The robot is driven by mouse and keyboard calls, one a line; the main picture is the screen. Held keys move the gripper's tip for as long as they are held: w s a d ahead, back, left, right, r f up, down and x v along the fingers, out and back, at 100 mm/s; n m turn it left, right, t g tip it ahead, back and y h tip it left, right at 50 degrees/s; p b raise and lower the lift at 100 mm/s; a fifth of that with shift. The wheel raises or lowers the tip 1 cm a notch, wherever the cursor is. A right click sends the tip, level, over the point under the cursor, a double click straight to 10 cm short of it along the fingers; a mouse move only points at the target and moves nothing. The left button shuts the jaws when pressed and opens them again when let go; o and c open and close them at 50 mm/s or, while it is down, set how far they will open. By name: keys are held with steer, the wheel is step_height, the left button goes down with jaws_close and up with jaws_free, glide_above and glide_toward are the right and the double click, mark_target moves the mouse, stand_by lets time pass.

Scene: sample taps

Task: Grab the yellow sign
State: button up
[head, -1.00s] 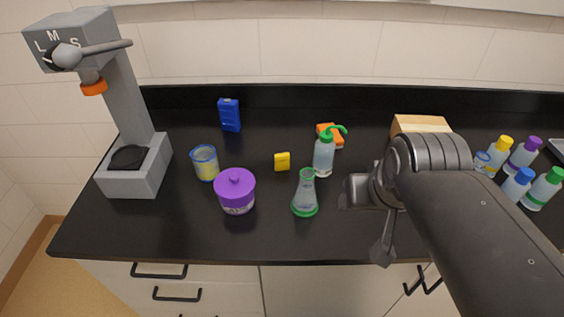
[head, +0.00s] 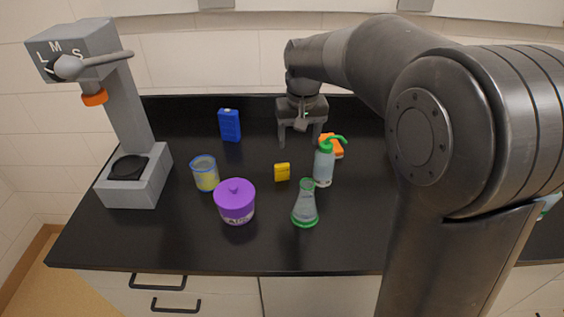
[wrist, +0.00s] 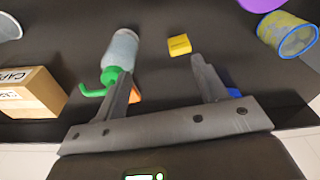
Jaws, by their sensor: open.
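The yellow sign (head: 282,172) is a small yellow block standing on the black counter, between the purple jar and the wash bottle. In the wrist view the yellow sign (wrist: 179,45) lies ahead of the fingers, nearer the right one. My gripper (head: 300,144) is open and empty, above the counter behind the sign and apart from it. In the wrist view my gripper (wrist: 163,75) shows both fingers spread wide with nothing between them.
A green-topped wash bottle (head: 324,165) stands just right of the sign, with an orange object (head: 332,146) behind it. A conical flask (head: 305,205), purple jar (head: 236,201), beaker (head: 205,174) and blue box (head: 229,125) stand around. A cardboard box (wrist: 30,95) shows in the wrist view.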

steer(key=g, duration=0.1)
glide_above(282, 165)
steer(key=shift+n, duration=0.3)
steer(key=f, duration=0.5)
steer(key=shift+w+f, duration=0.2)
steer(key=shift+w, duration=0.15)
step_height(282, 165, down, 5)
steer(key=shift+r, duration=0.15)
steer(key=shift+s+f, duration=0.15)
steer(key=shift+f, duration=1.35)
steer(key=shift+s+f, duration=0.15)
steer(key=shift+f, duration=1.3)
steer(key=shift+c, duration=0.4)
steer(key=c, duration=1)
steer(key=shift+o, duration=0.2)
